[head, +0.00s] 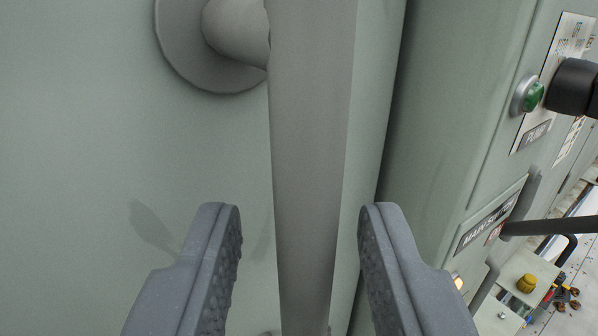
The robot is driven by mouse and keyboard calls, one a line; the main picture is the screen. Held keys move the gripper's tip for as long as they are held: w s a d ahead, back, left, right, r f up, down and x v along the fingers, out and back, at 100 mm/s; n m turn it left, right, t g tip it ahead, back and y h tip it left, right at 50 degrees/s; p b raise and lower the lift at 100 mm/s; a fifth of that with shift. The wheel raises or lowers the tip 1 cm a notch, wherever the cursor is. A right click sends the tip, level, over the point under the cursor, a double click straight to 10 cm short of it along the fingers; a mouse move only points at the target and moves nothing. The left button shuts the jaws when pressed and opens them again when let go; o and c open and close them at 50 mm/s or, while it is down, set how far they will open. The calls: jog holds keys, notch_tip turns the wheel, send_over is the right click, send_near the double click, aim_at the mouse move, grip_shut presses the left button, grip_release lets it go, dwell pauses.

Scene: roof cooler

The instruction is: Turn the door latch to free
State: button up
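The door latch shows in the head view as a long grey bar (312,150) running top to bottom in front of the pale green door (90,130). A round boss (235,30) joins it at the upper left. My gripper (299,215) is open, with one finger on each side of the bar. Gaps show between the bar and both fingers, so it does not appear to be gripped. The bar's upper end is out of view, and its lower part runs out near the bottom edge.
To the right of the door edge a panel carries a green lamp (533,96), a black knob (575,88) and a dark lever (550,227). A yellow knob (527,283) sits lower right. The door surface left of the bar is clear.

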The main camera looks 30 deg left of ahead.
jog(key=shift+w+a, duration=0.35)
jog(key=shift+w, duration=0.25)
grip_shut()
jog(key=shift+d, duration=0.25)
jog(key=shift+a+p, duration=0.1)
jog(key=shift+p, duration=0.2)
